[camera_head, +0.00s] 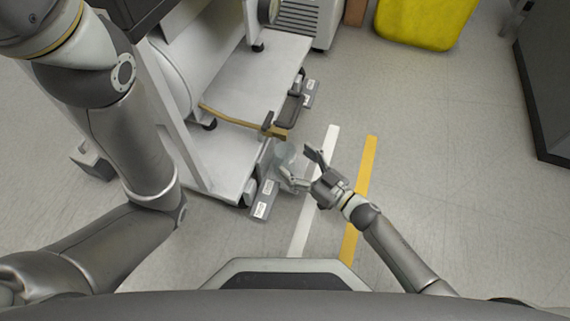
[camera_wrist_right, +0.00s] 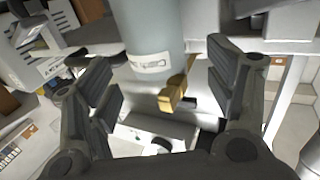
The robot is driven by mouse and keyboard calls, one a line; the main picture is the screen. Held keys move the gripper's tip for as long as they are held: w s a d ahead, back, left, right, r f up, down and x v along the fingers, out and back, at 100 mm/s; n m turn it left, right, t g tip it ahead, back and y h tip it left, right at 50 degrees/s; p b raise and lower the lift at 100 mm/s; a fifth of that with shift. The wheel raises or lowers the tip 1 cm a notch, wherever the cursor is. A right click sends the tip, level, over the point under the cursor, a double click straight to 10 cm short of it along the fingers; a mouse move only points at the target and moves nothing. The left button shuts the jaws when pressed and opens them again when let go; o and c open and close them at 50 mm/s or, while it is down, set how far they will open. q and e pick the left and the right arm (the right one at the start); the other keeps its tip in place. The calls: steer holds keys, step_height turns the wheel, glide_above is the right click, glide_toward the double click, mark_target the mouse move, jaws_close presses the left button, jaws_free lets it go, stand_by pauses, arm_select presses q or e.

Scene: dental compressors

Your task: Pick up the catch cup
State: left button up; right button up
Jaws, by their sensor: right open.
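The catch cup (camera_head: 285,154) looks like a pale, see-through cup at the front edge of the white compressor stand, under a yellow-brown bar (camera_head: 240,121). In the right wrist view I take the grey-blue cylinder with a white label as the cup (camera_wrist_right: 150,30). My right gripper (camera_head: 303,167) is open, its fingers pointing at the cup from the right. In the wrist view the cup shows between the two spread fingers (camera_wrist_right: 162,80); I cannot tell whether they touch it. My left arm crosses the left side, but its gripper is out of view.
The white stand (camera_head: 240,82) has a lower shelf, casters and labelled grey pedals (camera_head: 263,199) close to the cup. A yellow bin (camera_head: 425,22) stands at the back, a dark cabinet (camera_head: 545,80) at right. The floor on the right, with white and yellow stripes, is clear.

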mark_target(293, 159)
steer(key=b+x, duration=0.3)
steer(key=x, duration=0.1)
steer(key=shift+w+f, duration=0.1)
steer(key=shift+f, duration=0.1)
steer(key=shift+w+a+r, duration=0.1)
steer(key=shift+w+a, duration=0.15)
steer(key=shift+w, duration=0.05)
steer(key=c, duration=1.1)
